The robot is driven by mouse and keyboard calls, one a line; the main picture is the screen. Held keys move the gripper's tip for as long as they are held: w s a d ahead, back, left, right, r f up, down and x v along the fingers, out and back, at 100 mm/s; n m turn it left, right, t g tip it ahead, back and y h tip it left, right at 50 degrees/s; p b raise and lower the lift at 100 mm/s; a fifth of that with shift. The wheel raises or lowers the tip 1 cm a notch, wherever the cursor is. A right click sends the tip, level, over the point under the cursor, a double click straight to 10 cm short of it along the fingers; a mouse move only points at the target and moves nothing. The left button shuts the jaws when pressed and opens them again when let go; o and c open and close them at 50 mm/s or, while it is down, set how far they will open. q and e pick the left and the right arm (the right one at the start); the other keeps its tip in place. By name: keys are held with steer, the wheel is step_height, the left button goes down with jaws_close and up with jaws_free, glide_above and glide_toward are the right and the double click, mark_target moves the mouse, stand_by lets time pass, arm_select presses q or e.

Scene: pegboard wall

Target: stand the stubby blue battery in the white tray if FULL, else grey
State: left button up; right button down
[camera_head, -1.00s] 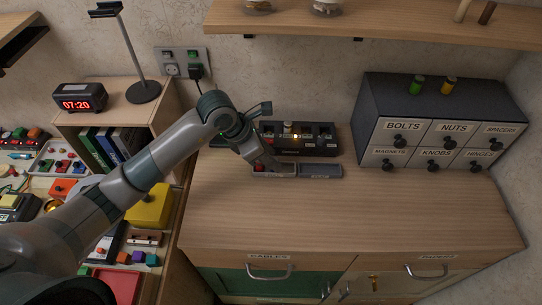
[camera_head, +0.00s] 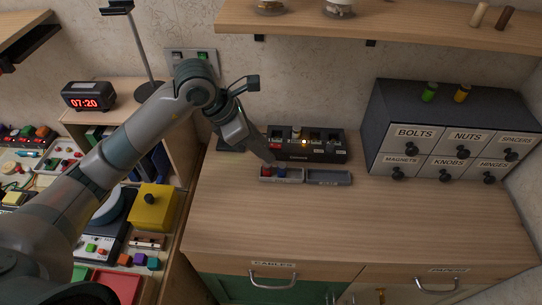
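A light tray (camera_head: 294,181) stands at the back of the desk, with a darker grey tray (camera_head: 330,179) joining its right side. A small blue piece, seemingly the stubby battery (camera_head: 281,173), is in the light tray to the right of a red piece (camera_head: 266,170). My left gripper (camera_head: 271,160) points down just above and behind these pieces. Its fingers are too small and dark to show whether they are open or whether they touch the blue piece. A black battery station (camera_head: 306,155) with several slots and a lit yellow light stands behind the trays. My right gripper is out of view.
A grey drawer cabinet (camera_head: 440,135) with labelled drawers stands at the right, a green and a yellow cylinder on top. A wooden shelf (camera_head: 380,30) hangs above. The desk front (camera_head: 350,225) is clear. A cluttered lower surface lies left.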

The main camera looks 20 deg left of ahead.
arm_select(q)
steer(key=shift+v, duration=1.5)
